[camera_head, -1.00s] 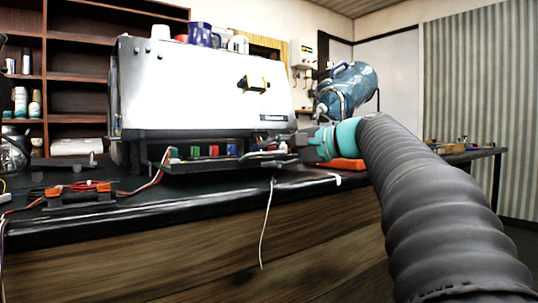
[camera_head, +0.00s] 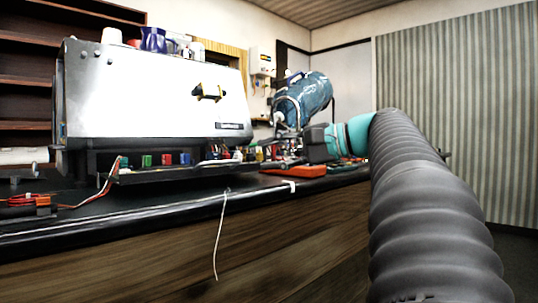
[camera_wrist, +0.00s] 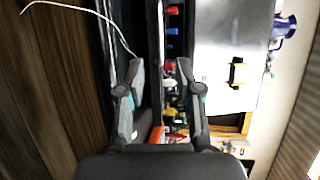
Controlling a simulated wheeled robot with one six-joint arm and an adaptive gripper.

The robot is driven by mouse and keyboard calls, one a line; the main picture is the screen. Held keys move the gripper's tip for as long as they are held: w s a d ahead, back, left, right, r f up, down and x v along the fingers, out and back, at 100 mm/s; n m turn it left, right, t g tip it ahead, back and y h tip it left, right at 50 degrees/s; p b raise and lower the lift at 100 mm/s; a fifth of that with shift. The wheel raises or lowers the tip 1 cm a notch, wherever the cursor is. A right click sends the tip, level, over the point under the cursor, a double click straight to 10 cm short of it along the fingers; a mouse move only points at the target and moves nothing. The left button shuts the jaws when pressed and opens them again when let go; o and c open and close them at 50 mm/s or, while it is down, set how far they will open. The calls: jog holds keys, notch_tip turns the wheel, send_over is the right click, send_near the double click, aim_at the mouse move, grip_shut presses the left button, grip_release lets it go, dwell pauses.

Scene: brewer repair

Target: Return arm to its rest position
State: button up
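My arm (camera_head: 425,210), in a grey ribbed sleeve with a teal wrist, reaches over the right part of the bench in the head view. My gripper (camera_wrist: 161,68) shows in the wrist view with its two dark fingers apart and nothing held between them. In the head view its dark end (camera_head: 314,144) points left, to the right of the white brewer (camera_head: 150,95); the fingers are hard to make out there. The brewer also shows sideways in the wrist view (camera_wrist: 215,50), beyond the fingertips.
The black bench top (camera_head: 130,210) has a thin white wire (camera_head: 219,235) hanging over its front edge. Coloured parts lie before the brewer. An orange item (camera_head: 295,171) lies below my gripper. Shelves (camera_head: 30,90) are at left.

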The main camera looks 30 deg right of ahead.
dwell(0.3)
jog(key=w+d+f+m+h, duration=0.15)
jog(key=d+f+h, duration=0.4)
jog(key=f, duration=0.65)
notch_tip(320, 180, down, 9)
jog(key=s+a+n+g+h+p, duration=0.1)
jog(key=s+g+h, duration=0.1)
jog(key=s+g, duration=0.1)
jog(key=s+a+f+n+g+h+p, duration=0.45)
jog(key=s+a+f+n, duration=0.25)
jog(key=s+a+f, duration=0.45)
jog(key=s+a+n+t+y+p, duration=0.1)
jog(key=s+a+n+p, duration=0.2)
jog(key=s+a, duration=0.3)
jog(key=shift+s+n+y+p, duration=0.3)
jog(key=shift+s+n+p, duration=0.1)
jog(key=shift+n, duration=0.25)
